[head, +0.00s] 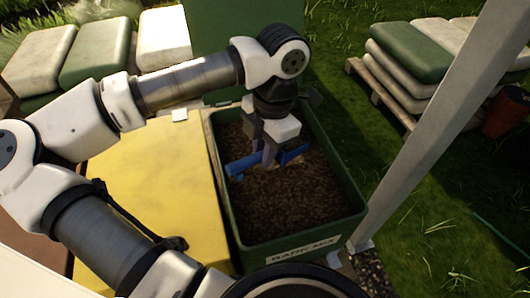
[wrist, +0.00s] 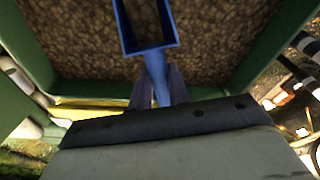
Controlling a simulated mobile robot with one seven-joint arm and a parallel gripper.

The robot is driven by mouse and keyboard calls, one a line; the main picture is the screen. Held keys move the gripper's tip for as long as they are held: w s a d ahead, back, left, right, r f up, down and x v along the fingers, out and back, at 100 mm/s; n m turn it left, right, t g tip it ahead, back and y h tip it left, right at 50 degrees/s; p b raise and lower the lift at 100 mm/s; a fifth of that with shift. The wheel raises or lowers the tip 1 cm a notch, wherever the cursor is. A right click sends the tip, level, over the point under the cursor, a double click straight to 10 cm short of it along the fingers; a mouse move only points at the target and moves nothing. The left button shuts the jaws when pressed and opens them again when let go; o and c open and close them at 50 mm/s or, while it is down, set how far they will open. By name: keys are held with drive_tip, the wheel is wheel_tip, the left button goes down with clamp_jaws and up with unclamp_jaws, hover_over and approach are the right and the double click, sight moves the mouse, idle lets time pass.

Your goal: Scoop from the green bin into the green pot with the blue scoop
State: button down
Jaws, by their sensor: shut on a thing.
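The green bin (head: 350,213), labelled "BARK MIX", stands open and holds brown bark mix; its wall also shows in the wrist view (wrist: 262,45). My gripper (head: 268,155) is inside the bin's outline, over its back half, pointing down. It is shut on the handle of the blue scoop (head: 242,164). In the wrist view the scoop (wrist: 152,48) extends up the picture, away from the fingers (wrist: 158,88), with brown material showing inside its blue walls. I cannot tell how full it is or whether it touches the mix. I cannot make out a green pot in either view.
A yellow surface (head: 165,190) adjoins the bin's left side. A grey post (head: 435,130) slants up right of the bin. Stacked green and white bags (head: 410,52) lie on a pallet at the upper right, with a reddish pot (head: 505,115) beside them. Grass lies between.

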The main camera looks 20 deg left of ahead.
drive_tip(key=shift+t+h, duration=0.3)
drive_tip(key=shift+s+a+r+p, duration=0.15)
drive_tip(key=shift+s+r+p, duration=0.05)
drive_tip(key=shift+r, duration=0.5)
drive_tip(key=shift+s+a+r+p, duration=0.15)
drive_tip(key=shift+r+p, duration=0.05)
drive_tip(key=shift+r, duration=0.45)
drive_tip(key=shift+s+a+r+p, duration=0.15)
drive_tip(key=shift+s+r+p, duration=0.05)
drive_tip(key=shift+r, duration=0.5)
drive_tip(key=shift+t+h, duration=0.3)
drive_tip(key=shift+t, duration=0.2)
drive_tip(key=shift+s+a+r+p, duration=0.2)
drive_tip(key=shift+s+r, duration=0.1)
drive_tip(key=shift+r, duration=0.35)
drive_tip(key=shift+s+a+r+p, duration=0.25)
drive_tip(key=shift+s+r, duration=0.1)
drive_tip(key=shift+r, duration=0.3)
drive_tip(key=shift+s+a+r+p, duration=0.2)
drive_tip(key=shift+s+r, duration=0.1)
drive_tip(key=shift+r, duration=0.35)
drive_tip(key=shift+s+a, duration=0.1)
drive_tip(key=shift+s, duration=0.05)
